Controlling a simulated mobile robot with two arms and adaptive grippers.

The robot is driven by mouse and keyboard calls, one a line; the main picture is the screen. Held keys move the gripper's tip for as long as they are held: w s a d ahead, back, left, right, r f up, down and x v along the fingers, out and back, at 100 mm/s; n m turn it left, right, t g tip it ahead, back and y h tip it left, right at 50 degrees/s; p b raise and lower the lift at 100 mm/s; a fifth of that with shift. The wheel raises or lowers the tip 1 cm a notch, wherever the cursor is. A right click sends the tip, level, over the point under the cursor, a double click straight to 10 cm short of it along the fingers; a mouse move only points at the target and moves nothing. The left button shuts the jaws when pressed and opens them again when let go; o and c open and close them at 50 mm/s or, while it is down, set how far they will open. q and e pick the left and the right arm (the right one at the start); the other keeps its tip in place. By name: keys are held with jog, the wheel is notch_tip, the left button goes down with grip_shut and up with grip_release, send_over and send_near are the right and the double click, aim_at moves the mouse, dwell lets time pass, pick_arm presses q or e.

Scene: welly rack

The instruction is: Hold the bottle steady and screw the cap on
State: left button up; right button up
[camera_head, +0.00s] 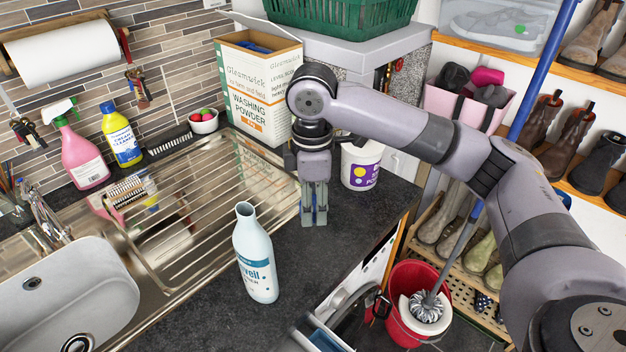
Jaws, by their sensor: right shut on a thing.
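The white bottle (257,268) with a blue-and-white label stands upright on the dark worktop, with no cap on its neck. My right gripper (313,221) points down at the worktop, to the right of and behind the bottle, apart from it. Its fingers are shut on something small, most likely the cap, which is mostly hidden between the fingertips. My left gripper is not in view, and nothing holds the bottle.
A washing powder box (252,95) and a white tub (361,163) stand behind my right gripper. The steel drainer (215,185) and sink (75,290) lie left of the bottle. The worktop's edge is to the right, with a red bucket (405,275) below.

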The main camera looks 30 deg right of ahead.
jog(key=s+a+f+m, duration=0.3)
jog(key=s+f+m, duration=0.3)
jog(key=s+m, duration=0.4)
jog(key=shift+a+m, duration=0.4)
jog(key=shift+m, duration=1.4)
jog(key=shift+s, duration=0.1)
